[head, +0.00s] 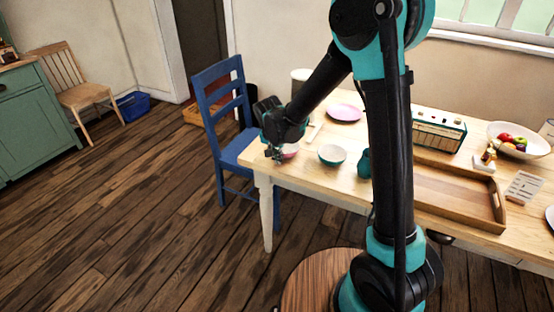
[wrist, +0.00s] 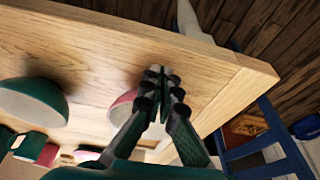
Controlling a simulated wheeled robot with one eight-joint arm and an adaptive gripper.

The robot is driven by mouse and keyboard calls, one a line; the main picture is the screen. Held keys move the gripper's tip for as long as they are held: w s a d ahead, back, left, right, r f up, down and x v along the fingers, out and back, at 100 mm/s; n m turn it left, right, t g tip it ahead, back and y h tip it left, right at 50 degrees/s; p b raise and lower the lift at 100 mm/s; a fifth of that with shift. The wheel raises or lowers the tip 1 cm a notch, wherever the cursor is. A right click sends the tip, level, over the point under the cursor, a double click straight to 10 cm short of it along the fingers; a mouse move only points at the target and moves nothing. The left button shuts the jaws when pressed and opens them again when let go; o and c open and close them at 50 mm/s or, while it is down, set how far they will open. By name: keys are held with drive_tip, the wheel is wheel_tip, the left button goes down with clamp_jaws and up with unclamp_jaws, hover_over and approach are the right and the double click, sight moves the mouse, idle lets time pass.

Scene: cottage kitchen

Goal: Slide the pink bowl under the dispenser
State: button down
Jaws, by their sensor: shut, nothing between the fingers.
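The pink bowl (head: 290,151) sits on the table near its left end, partly hidden by my gripper. In the wrist view the pink bowl (wrist: 121,106) shows just left of the fingers, partly covered by them. My gripper (head: 274,153) is shut and empty, low at the bowl's left side; in the wrist view its fingertips (wrist: 162,74) are together. I cannot tell whether they touch the bowl. A pale upright cylinder (head: 301,76) stands at the back left of the table; I cannot tell whether it is the dispenser.
A teal bowl (head: 332,155) stands right of the pink one. A pink plate (head: 344,112) lies behind. A wooden tray (head: 455,190), a radio (head: 438,131) and a fruit bowl (head: 535,145) are further right. A blue chair (head: 222,110) stands at the table's left end.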

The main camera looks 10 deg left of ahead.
sight(285, 150)
drive_tip(key=shift+w, duration=0.1)
drive_tip(key=w+d, duration=0.1)
drive_tip(key=w, duration=0.3)
drive_tip(key=w+d, duration=0.2)
drive_tip(key=w, duration=0.3)
drive_tip(key=w+d, duration=0.1)
drive_tip(key=w, duration=0.4)
drive_tip(key=shift+d, duration=0.15)
drive_tip(key=shift+s, duration=0.1)
